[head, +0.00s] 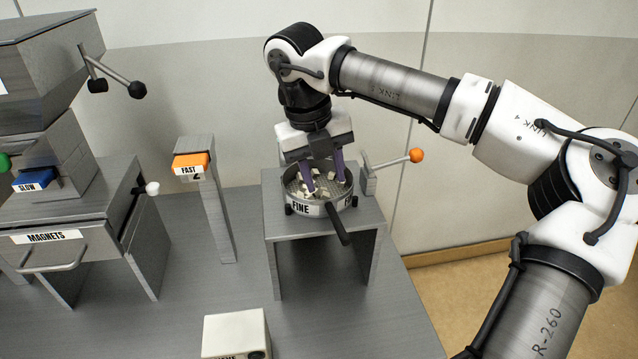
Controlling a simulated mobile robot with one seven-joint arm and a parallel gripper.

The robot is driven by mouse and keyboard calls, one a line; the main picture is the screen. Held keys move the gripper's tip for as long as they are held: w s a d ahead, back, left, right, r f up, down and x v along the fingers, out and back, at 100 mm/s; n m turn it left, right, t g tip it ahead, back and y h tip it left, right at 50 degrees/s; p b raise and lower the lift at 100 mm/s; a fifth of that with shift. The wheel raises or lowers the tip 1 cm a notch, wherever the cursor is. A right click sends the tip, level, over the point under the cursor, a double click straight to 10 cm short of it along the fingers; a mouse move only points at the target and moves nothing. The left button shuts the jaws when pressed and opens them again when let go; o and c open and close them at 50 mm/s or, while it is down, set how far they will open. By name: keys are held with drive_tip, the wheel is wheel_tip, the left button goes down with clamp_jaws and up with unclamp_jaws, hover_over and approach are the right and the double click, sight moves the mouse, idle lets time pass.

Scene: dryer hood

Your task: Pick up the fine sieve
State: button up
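The fine sieve (318,206) is a round metal pan labelled FINE with a dark handle pointing toward the front right. It sits on a grey metal stand (285,228) and holds several pale chips. My gripper (324,184) points down over the sieve. Its two purple fingers are spread apart, with the tips down inside or at the rim of the pan. I cannot tell whether either finger touches the sieve.
A lever with an orange knob (416,155) stands just right of the sieve. A post with an orange FAST button (191,163) stands to the left. A MAGNETS drawer (60,245) is at far left. A pale box (236,333) sits in front.

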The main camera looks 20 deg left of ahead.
sight(329, 205)
drive_tip(key=shift+w+d+f+p, duration=0.15)
drive_tip(key=shift+f+p, duration=0.25)
drive_tip(key=shift+f, duration=0.85)
drive_tip(key=shift+w+d+f+p, duration=0.15)
drive_tip(key=shift+f+p, duration=0.25)
drive_tip(key=shift+f, duration=0.8)
drive_tip(key=shift+w+f+p, duration=0.25)
drive_tip(key=shift+f+p, duration=0.15)
drive_tip(key=shift+f, duration=0.85)
drive_tip(key=shift+c, duration=0.3)
clamp_jaws()
drive_tip(key=shift+r, duration=0.1)
